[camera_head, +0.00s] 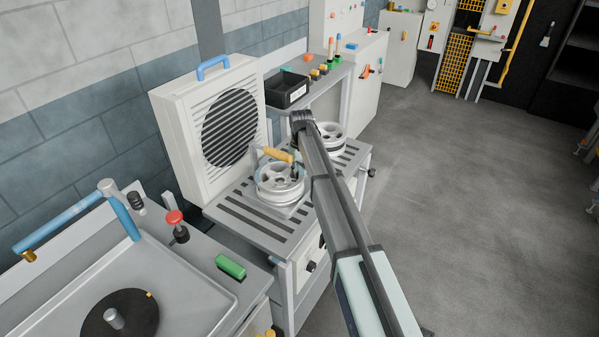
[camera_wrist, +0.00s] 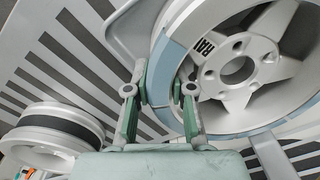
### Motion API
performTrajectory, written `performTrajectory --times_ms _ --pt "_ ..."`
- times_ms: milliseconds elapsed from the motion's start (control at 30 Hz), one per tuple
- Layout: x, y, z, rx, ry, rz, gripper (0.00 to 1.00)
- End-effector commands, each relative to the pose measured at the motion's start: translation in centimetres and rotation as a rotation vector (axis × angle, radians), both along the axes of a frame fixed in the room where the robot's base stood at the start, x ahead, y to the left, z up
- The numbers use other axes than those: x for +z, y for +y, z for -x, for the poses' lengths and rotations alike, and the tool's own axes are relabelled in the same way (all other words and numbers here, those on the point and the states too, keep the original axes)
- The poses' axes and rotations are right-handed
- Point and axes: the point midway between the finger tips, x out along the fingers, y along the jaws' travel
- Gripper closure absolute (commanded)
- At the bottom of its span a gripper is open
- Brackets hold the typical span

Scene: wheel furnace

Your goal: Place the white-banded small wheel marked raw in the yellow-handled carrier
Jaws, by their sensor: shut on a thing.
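A small spoked wheel (camera_head: 281,184) with a pale rim band sits at or over the carrier on the slatted table. The wrist view shows this wheel (camera_wrist: 236,72) close up, with dark letters starting "RA" on a spoke and a pale blue-grey band along its rim. The carrier's yellow handle (camera_head: 278,154) rises over the wheel's far side. My gripper (camera_wrist: 160,92) is shut on the wheel's rim, one finger on each side. In the head view my arm partly hides the gripper. I cannot tell whether the wheel rests fully in the carrier.
A second wheel (camera_head: 331,134) with a dark band (camera_wrist: 50,128) stands farther back on the slatted table (camera_head: 246,222). A louvred fan panel (camera_head: 215,120) stands left. Behind is a black bin (camera_head: 287,89). A sink counter (camera_head: 190,290) is nearer. The floor at right is clear.

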Motion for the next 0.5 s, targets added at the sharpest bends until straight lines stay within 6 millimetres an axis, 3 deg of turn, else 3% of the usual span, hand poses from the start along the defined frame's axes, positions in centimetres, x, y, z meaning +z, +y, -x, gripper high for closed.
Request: performTrajectory --times_ms 33,67,100,500 --pt "-0.05 -0.01 0.00 0.000 0.000 0.000 0.67" --pt "-0.03 -0.01 0.00 0.000 0.000 0.000 0.56" --pt "-0.03 0.00 0.00 0.000 0.000 0.000 0.52" --pt "0.50 0.03 -0.02 0.000 -0.001 0.000 0.52"
